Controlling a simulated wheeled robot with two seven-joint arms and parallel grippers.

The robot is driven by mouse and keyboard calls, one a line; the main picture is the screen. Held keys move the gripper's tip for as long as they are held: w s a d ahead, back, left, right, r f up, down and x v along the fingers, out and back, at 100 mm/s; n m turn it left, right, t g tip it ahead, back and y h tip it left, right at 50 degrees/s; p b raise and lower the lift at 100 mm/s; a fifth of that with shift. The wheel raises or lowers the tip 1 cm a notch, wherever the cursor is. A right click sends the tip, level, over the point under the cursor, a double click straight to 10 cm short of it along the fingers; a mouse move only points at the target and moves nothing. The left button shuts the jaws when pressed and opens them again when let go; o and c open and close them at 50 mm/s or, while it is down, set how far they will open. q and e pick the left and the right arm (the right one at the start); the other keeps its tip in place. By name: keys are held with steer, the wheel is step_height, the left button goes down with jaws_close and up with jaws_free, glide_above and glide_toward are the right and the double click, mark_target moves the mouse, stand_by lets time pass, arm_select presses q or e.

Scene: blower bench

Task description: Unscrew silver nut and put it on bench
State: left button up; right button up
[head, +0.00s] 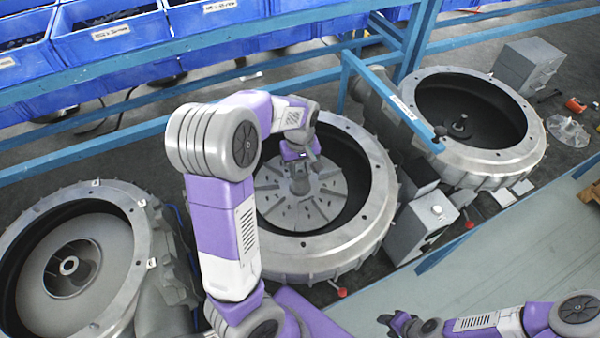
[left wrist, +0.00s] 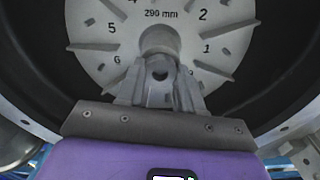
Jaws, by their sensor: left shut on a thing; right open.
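The middle blower housing (head: 372,205) holds a grey finned impeller (head: 275,205). My left gripper (head: 299,170) reaches down to the impeller's centre. It is shut on what appears to be the silver nut at the hub; the fingers mostly hide it. The left wrist view shows the fingers (left wrist: 160,92) closed in front of the round hub (left wrist: 160,38), with the numbered impeller face (left wrist: 120,20) behind. I cannot tell whether the nut is still on its thread. My right gripper (head: 397,321) is open and empty at the bottom, over the grey bench (head: 500,255).
Another blower housing with an impeller (head: 70,265) stands at left, and a third (head: 470,120) at upper right. Blue rails (head: 90,150) and blue bins (head: 115,38) run behind. A grey box with a knob (head: 420,225) sits beside the middle housing. The bench top has clear room.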

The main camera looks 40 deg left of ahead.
arm_select(q)
steer(key=n+p, duration=0.1)
steer(key=n, duration=0.2)
steer(key=shift+n, duration=0.3)
steer(key=n, duration=2.1)
steer(key=o, duration=0.8)
